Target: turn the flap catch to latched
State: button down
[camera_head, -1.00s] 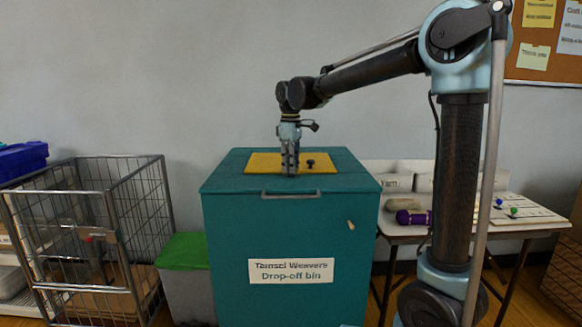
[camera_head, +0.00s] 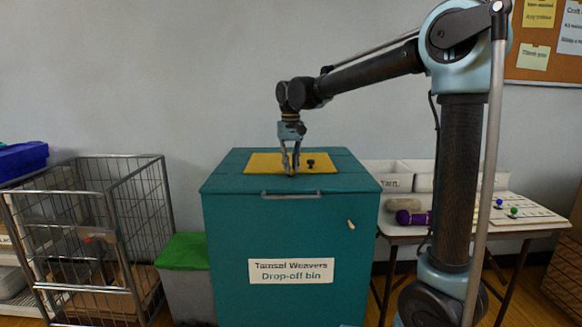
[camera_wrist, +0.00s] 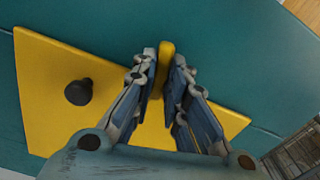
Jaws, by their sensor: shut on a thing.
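The teal drop-off bin (camera_head: 225,240) has a yellow flap (camera_head: 262,162) set in its top, with a black knob (camera_head: 311,162). The wrist view shows the flap (camera_wrist: 50,65) and its knob (camera_wrist: 78,92) at left. A narrow yellow catch (camera_wrist: 165,52) stands at the flap's edge and appears to reach over the teal lid. My gripper (camera_head: 290,172) points down at the flap's front edge. In the wrist view its fingers (camera_wrist: 165,75) are shut on the catch, one on each side. The fingers hide the catch's lower part, and I cannot tell whether it is latched.
A metal handle (camera_head: 291,195) and a small pale peg (camera_head: 351,225) are on the bin's front. A wire cart (camera_head: 150,210) and a green-lidded box (camera_head: 184,250) stand left. A table (camera_head: 470,227) with a purple item (camera_head: 412,217) stands right.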

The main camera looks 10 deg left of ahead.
aim_at(291, 167)
jog(key=shift+w+m, duration=0.1)
jog(key=shift+m, duration=1)
jog(key=c, duration=1.6)
grip_release()
notch_tip(291, 167, up, 12)
